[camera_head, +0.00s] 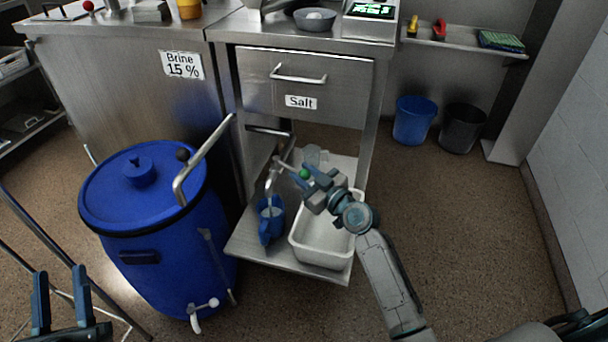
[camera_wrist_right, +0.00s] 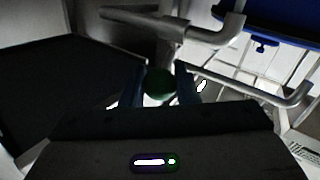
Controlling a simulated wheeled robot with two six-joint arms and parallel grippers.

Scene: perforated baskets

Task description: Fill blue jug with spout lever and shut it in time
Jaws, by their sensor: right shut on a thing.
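The blue jug (camera_head: 268,228) stands upright on the low steel shelf, under the metal spout (camera_head: 271,180). A pale stream appears to run from the spout into the jug, whose inside looks light; its fill level is too small to tell. The spout lever ends in a green knob (camera_head: 304,173), also seen in the wrist view (camera_wrist_right: 160,84). My right gripper (camera_head: 309,176) is shut on this knob, with one finger on each side of it. My left gripper (camera_head: 62,300) is open and empty at the lower left, far from the jug.
A white tub (camera_head: 299,250) stands right beside the jug on the shelf (camera_head: 250,247). A large blue barrel (camera_head: 150,235) with a bent pipe stands on the left. A clear container (camera_head: 315,155) sits behind. The floor to the right is clear.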

